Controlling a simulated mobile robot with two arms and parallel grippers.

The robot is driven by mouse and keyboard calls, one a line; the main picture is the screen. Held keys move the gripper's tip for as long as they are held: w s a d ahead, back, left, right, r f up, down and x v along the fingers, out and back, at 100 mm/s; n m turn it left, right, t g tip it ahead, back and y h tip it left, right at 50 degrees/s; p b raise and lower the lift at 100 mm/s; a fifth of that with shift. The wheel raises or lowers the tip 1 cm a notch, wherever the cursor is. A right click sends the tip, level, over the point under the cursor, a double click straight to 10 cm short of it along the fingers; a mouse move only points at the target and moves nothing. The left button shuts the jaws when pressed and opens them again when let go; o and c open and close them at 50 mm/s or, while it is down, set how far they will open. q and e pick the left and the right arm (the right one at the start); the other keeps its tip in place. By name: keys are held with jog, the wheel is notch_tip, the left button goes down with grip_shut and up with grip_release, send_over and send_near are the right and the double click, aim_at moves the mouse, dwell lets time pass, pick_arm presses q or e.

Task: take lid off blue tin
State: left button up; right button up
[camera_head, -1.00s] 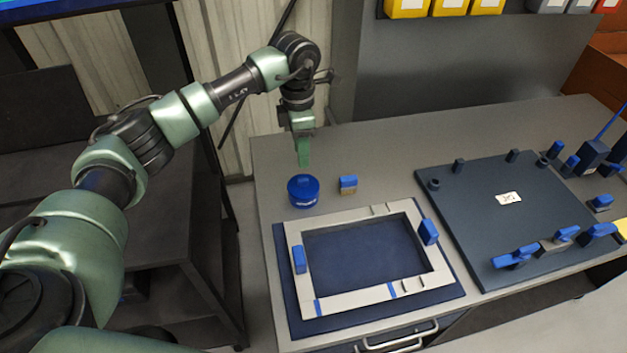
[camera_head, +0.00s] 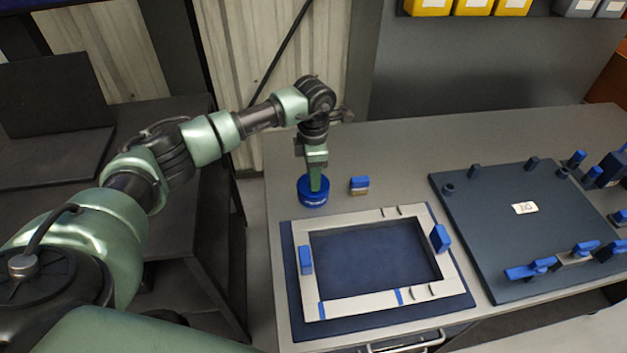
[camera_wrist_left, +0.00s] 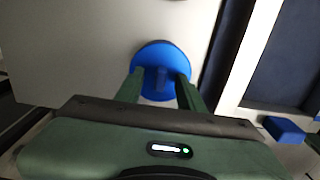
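The round blue tin (camera_head: 313,198) stands on the bench near its left edge, behind the framed panel. Its blue lid (camera_wrist_left: 161,57) fills the middle of the left wrist view, with a darker raised part at its centre. My left gripper (camera_head: 316,186) points down at the tin from above. In the left wrist view its two green fingers (camera_wrist_left: 159,88) are apart, one at each side of the lid's near part. I cannot tell whether they touch the lid. The lid looks seated on the tin. My right gripper is in neither current view.
A small blue-topped block (camera_head: 360,186) stands just right of the tin. In front is a pale frame (camera_head: 370,308) with blue clamps on a dark blue board. A dark plate (camera_head: 520,240) with blue clamps lies to the right. Bare bench (camera_head: 400,150) lies behind.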

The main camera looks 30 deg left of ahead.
pick_arm(q)
grip_shut()
jog(key=shift+r, duration=0.1)
